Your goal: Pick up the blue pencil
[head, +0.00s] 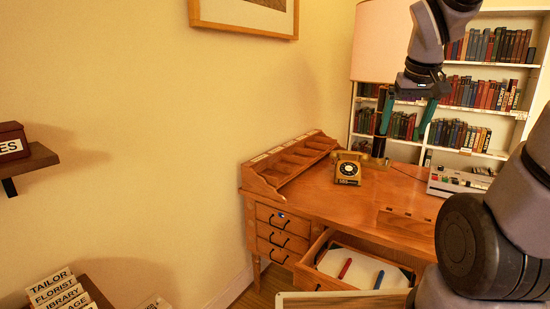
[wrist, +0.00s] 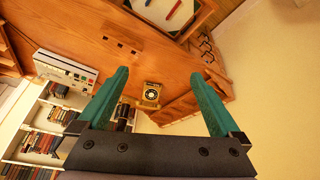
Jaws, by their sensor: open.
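The blue pencil (head: 379,279) lies on white paper in an open desk drawer (head: 318,248), low in the head view. A red pencil (head: 345,268) lies to its left, apart from it. In the wrist view the drawer is cut off at the top edge, with the red pencil (wrist: 173,10) and a small piece of the blue pencil (wrist: 149,3) showing. My gripper (head: 400,143) is high above the desk's back part, pointing down, well away from the pencils. Its teal fingers are spread with nothing between them, as the wrist view (wrist: 158,74) also shows.
A gold telephone (head: 348,168) stands at the desk's back, beside a slotted organiser (head: 292,160). A white device with coloured keys (head: 456,182) sits at the right. A lampshade (head: 378,42) is left of my gripper; bookshelves (head: 484,92) stand behind. Much of the desktop is clear.

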